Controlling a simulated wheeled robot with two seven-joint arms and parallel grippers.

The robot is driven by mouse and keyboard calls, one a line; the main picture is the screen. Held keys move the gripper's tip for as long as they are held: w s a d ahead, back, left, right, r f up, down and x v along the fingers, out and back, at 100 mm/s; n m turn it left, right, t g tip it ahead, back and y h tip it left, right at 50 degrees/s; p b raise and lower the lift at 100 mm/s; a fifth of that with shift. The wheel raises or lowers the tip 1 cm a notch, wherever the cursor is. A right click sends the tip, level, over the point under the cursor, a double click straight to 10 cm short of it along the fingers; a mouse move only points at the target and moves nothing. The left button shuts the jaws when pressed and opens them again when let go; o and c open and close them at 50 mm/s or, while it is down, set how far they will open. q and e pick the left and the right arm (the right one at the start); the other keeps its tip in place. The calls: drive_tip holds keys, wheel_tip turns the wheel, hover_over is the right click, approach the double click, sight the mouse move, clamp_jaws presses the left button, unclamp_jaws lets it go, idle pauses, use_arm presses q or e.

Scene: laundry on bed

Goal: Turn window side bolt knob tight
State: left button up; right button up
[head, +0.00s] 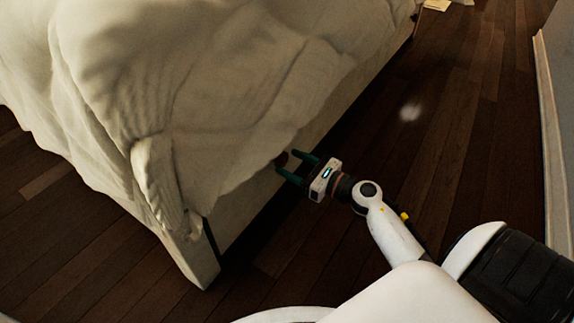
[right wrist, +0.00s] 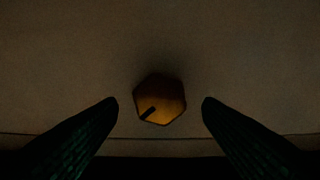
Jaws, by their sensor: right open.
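The bolt knob (right wrist: 160,99) is a hexagonal, amber-brown piece on the bed's side panel. A short dark mark on its face points to the lower left. In the head view the knob (head: 281,159) shows as a small dark shape at the fingertips, just under the edge of the bedding. My right gripper (head: 287,163) is open, with its dark green fingers pointing at the panel. In the right wrist view the fingers (right wrist: 160,104) stand on either side of the knob, with a clear gap on both sides. My left gripper is not in view.
The bed's pale side panel (head: 238,213) runs back to the upper right. A rumpled cream cover (head: 220,90) hangs over it close above the gripper. Dark wooden floor (head: 450,120) lies open to the right, up to a pale wall edge (head: 548,130).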

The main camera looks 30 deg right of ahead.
drive_tip(key=shift+x, duration=1.15)
